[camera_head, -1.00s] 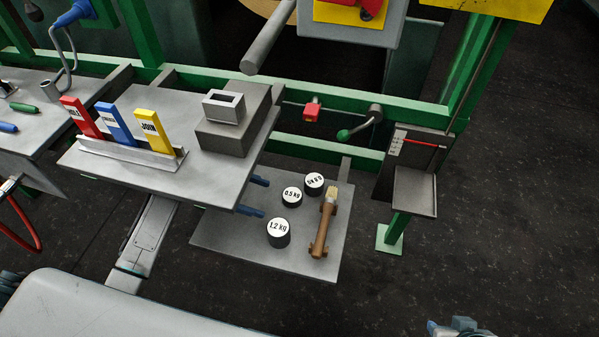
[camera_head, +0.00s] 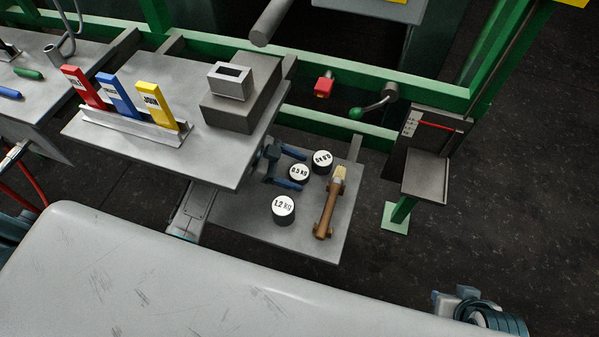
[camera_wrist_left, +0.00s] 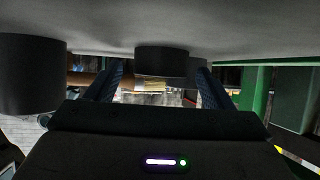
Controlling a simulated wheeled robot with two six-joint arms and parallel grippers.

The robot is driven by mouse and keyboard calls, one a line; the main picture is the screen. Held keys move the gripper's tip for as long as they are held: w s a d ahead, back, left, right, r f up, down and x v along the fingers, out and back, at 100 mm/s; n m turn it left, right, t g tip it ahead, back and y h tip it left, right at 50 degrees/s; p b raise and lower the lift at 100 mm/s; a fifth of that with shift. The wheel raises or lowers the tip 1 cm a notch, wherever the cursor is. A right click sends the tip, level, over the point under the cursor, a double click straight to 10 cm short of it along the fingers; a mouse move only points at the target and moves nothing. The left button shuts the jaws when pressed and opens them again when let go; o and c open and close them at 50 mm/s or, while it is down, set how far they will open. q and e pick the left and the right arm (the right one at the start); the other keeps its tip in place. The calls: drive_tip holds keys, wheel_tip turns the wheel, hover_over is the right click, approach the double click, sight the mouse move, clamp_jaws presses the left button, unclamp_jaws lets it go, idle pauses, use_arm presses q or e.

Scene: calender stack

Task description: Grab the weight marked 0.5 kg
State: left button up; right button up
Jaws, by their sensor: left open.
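The 0.5 kg weight (camera_head: 299,173), a short dark cylinder with a white labelled top, stands on the low grey shelf (camera_head: 235,215). My left gripper (camera_head: 303,171) is open, its blue fingers reaching from the left on either side of this weight. I cannot tell whether they touch it. In the left wrist view, which appears upside down, a dark cylinder (camera_wrist_left: 161,61) shows between the two fingers (camera_wrist_left: 160,84). The 1.2 kg weight (camera_head: 283,208) stands in front, and another weight (camera_head: 322,161), its label hard to read, stands behind right.
A brown wooden-handled tool (camera_head: 327,208) lies right of the weights. The upper grey table (camera_head: 215,165) overhangs my left arm, with coloured binders (camera_head: 120,103) and a grey block (camera_head: 240,110) on it. A green frame rail (camera_head: 330,125) runs behind.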

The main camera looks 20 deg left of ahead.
use_arm(q)
drive_tip(key=c, duration=1.4)
drive_tip(key=shift+r, duration=0.1)
